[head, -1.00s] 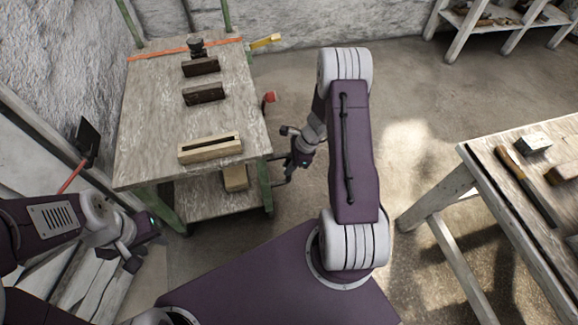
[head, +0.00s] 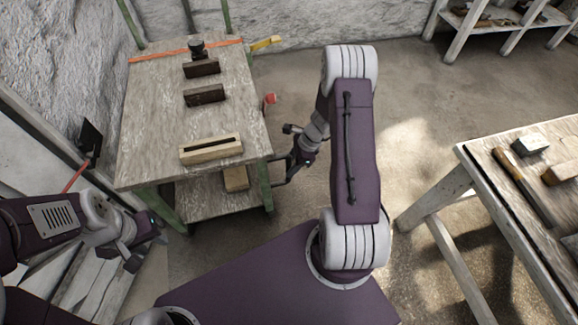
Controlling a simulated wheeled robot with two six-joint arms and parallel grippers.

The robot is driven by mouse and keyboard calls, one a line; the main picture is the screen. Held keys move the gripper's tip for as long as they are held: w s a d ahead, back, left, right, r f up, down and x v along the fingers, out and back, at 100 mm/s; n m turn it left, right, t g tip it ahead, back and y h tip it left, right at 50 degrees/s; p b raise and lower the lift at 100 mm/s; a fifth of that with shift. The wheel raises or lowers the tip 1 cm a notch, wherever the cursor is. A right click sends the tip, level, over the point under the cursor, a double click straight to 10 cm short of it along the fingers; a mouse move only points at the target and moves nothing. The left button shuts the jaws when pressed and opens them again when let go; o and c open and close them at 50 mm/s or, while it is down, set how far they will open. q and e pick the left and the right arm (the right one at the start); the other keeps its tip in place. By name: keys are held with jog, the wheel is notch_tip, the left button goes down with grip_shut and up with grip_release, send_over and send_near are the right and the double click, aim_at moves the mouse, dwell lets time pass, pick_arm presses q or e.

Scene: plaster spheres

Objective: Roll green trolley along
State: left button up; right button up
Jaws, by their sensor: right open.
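The green trolley (head: 151,202) has green metal legs and posts and a worn wooden top (head: 150,130). It stands left of centre, with a lower wooden shelf (head: 205,197).
On the trolley top lie a slotted wooden block (head: 211,150), two dark blocks (head: 204,95) and a dark round item (head: 197,49). A worktable (head: 480,175) with tools stands at the right. Open floor (head: 300,85) lies between.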

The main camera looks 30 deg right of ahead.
jog(key=p+v, duration=0.2)
jog(key=v, duration=0.5)
jog(key=shift+p, duration=0.35)
jog(key=shift+s, duration=0.1)
